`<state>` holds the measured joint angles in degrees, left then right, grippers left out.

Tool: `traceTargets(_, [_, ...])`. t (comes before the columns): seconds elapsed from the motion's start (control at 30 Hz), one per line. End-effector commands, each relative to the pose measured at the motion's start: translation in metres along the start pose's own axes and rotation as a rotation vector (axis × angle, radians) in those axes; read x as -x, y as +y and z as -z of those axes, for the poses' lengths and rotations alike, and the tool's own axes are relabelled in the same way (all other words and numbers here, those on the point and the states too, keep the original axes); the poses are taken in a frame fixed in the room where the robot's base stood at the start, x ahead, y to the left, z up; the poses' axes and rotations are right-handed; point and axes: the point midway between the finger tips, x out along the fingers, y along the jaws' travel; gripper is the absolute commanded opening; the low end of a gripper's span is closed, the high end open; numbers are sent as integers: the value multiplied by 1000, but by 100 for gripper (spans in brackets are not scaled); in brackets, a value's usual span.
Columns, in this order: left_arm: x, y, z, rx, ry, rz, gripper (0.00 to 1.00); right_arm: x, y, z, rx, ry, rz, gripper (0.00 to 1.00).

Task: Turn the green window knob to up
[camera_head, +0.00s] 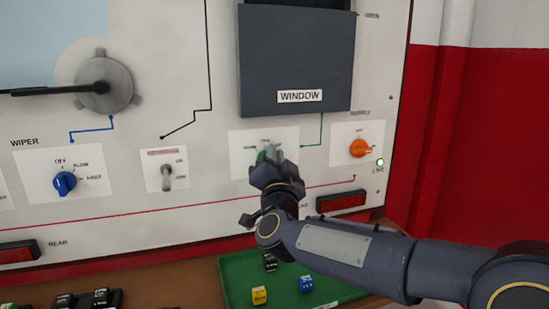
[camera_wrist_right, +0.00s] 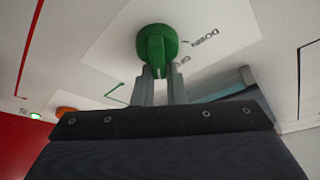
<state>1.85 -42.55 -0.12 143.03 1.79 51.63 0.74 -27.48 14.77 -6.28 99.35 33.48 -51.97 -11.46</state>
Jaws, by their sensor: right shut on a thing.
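The green window knob (camera_wrist_right: 156,45) is on a white label plate on the panel, below the grey window unit (camera_head: 297,60). In the head view only part of the green knob (camera_head: 262,156) shows, behind my right gripper (camera_head: 270,158). In the right wrist view the two fingers of my right gripper (camera_wrist_right: 162,84) stand on either side of the knob's raised grip, shut on it. Which mark the knob points to is hard to read. My left gripper is not in view.
An orange knob (camera_head: 360,148) sits right of the green one, with a lit green lamp (camera_head: 380,162) near it. A toggle switch (camera_head: 167,176) and a blue wiper knob (camera_head: 64,182) are to the left. Below is a green tray (camera_head: 240,273) with small blocks.

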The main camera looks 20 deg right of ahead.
Motion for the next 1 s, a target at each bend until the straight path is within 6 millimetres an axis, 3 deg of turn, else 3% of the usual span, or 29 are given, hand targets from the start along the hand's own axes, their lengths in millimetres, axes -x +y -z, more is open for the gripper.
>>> traceTargets(0.03, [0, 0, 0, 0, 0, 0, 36, 2, 2, -11, -17, -27, -12, 0])
traceTargets(0.8, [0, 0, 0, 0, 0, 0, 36, 3, 3, -12, -123, -28, -54, 0])
traceTargets(0.83, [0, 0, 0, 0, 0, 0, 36, 3, 3, -12, -123, -28, -54, 13])
traceTargets(1.0, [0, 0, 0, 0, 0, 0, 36, 3, 2, -11, -122, -26, -53, 34])
